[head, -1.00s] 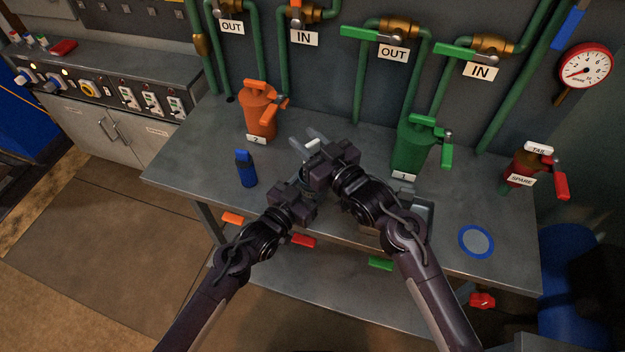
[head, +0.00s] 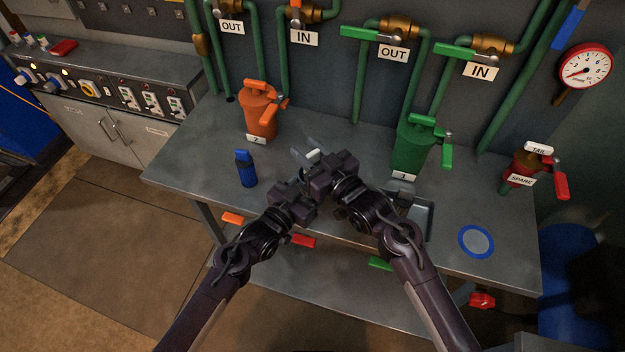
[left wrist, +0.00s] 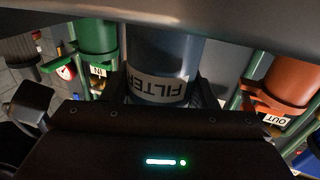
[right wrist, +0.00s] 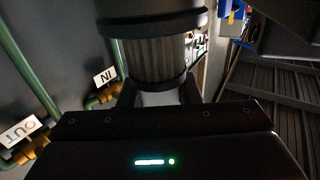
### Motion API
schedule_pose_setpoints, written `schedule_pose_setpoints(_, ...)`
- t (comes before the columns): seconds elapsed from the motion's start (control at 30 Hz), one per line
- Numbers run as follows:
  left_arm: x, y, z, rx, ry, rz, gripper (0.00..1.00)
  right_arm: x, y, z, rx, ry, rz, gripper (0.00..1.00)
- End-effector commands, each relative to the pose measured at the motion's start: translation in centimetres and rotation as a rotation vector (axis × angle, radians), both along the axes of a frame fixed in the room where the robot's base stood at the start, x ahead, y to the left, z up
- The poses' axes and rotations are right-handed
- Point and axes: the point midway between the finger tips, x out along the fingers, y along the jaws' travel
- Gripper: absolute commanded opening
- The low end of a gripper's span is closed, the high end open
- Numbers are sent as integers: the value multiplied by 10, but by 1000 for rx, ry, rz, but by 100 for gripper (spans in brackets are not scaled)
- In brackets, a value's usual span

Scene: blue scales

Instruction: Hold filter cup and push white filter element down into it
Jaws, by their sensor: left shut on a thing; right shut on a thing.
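My left gripper (left wrist: 160,92) is shut on the filter cup (left wrist: 160,62), a blue-grey cylinder with a white FILTER label. In the head view my left gripper (head: 303,184) and the cup are largely hidden by the arms. My right gripper (right wrist: 158,95) is shut on the white filter element (right wrist: 155,60), whose pleated side and dark bands show in the right wrist view. In the head view the element's white tip (head: 313,155) shows between the right gripper's (head: 311,152) fingers, close above the left gripper. How deep the element sits in the cup cannot be told.
On the bench (head: 190,160) stand an orange canister (head: 260,114), a green canister (head: 410,150), a blue bottle (head: 246,170) and a red SPARE unit (head: 522,172). A blue ring (head: 461,241) lies at the right. Green pipes rise behind.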

Motion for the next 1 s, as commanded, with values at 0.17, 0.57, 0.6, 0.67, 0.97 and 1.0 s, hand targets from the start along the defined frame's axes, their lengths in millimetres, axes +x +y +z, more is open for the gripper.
schedule_pose_setpoints(0.17,0,0,-1,0,2,-1,29,0,0,0,0,0,0,0)
schedule_pose_setpoints(0.57,0,0,-1,0,2,-1,29,0,0,-15,0,1,0,0)
schedule_pose_setpoints(0.6,0,0,-1,0,2,-1,29,0,0,-17,0,1,0,0)
schedule_pose_setpoints(0.67,0,0,-1,0,2,-1,29,0,0,-19,0,1,0,0)
schedule_pose_setpoints(0.97,0,0,-1,0,1,0,29,0,0,-31,0,0,0,0)
schedule_pose_setpoints(1.0,0,0,-1,0,2,0,29,0,0,-32,0,0,0,0)
